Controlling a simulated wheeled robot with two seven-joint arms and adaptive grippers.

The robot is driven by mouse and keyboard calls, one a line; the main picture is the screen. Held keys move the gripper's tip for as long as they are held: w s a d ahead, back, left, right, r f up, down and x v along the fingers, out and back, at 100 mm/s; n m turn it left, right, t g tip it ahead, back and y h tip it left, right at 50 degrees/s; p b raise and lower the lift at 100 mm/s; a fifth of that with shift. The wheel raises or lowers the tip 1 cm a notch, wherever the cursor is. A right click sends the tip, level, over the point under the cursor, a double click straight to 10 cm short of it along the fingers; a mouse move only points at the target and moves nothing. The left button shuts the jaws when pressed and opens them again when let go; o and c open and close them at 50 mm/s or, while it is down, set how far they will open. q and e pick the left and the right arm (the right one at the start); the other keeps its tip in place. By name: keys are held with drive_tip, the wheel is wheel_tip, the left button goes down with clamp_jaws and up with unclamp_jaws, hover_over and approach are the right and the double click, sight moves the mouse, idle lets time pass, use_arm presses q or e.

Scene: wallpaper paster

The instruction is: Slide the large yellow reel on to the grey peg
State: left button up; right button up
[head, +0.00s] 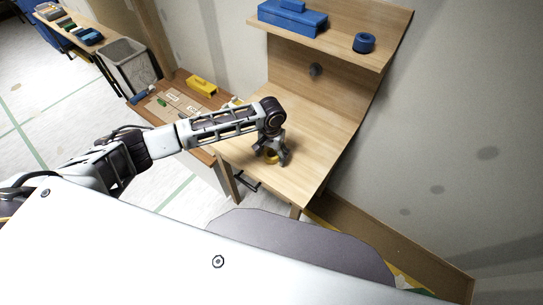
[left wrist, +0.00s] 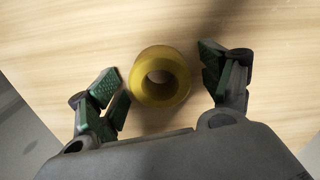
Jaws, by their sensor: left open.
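The large yellow reel (left wrist: 136,84) lies on the light wood worktop with its round hole facing up. In the left wrist view it sits between the two green-padded fingers of my left gripper (left wrist: 165,92), nearer the left finger. My left gripper is open, with a clear gap on the right side of the reel. In the head view my left gripper (head: 272,160) points down over the worktop, and a bit of the yellow reel (head: 270,155) shows between its fingers. A grey peg (head: 315,69) sticks out of the wooden back panel. My right gripper is not in view.
The worktop (head: 316,150) is clear right of my gripper. Above the peg, a shelf (head: 335,40) holds a blue toolbox (head: 292,18) and a blue reel (head: 364,42). A lower brown table with a yellow box (head: 201,86) stands left, beside a bin (head: 128,65).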

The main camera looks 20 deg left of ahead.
use_arm(q)
drive_tip(key=c, duration=1.1)
drive_tip(key=shift+r, duration=5.05)
